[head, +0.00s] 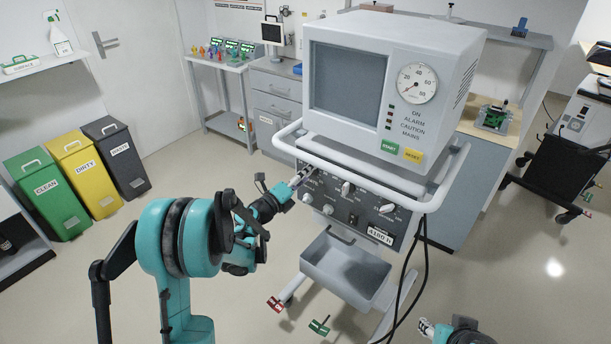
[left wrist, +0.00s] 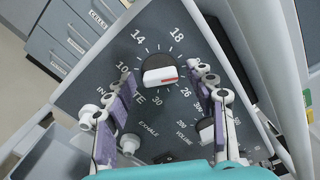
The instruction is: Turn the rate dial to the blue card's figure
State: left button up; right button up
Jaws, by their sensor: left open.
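The rate dial (left wrist: 158,68) is a dark round dial with a white bar knob, on the ventilator's dark front panel (head: 368,212). Printed figures ring it, including 10, 14, 18, 26 and 30. My left gripper (head: 301,177) is at the panel's upper left and mostly hides the dial in the head view. In the left wrist view its open fingers (left wrist: 163,82) stand either side of the knob, with gaps. My right gripper (head: 428,327) barely shows at the bottom. I cannot make out a blue card.
A white rail (head: 372,188) runs round the ventilator above the panel. Other knobs, such as the volume dial (left wrist: 206,130), sit close by. A grey tray (head: 345,268) hangs below, and black cables hang at the right. Bins (head: 70,180) stand at the left; the floor between is clear.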

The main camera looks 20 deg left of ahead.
pick_arm(q)
jog(key=v, duration=1.2)
notch_tip(320, 180, up, 10)
jog(key=a+n+t+y, duration=0.2)
jog(key=n+t+y, duration=0.1)
jog(key=n+y, duration=0.3)
jog(key=s+a+r+n+g+y, duration=0.25)
jog(key=s+n+y, duration=0.25)
jog(key=n, duration=0.8)
jog(key=s+d+f+n+g+h, duration=0.2)
jog(key=s+d+f+n+g, duration=0.2)
jog(key=s, duration=0.6)
jog(key=s+d+f+n+g+h, duration=0.2)
jog(key=s+d+f+n+g, duration=0.2)
jog(key=s+f, duration=0.7)
jog(key=d+g, duration=0.2)
jog(key=d, duration=0.2)
jog(key=shift+f+n, duration=0.25)
jog(key=shift+n, duration=0.15)
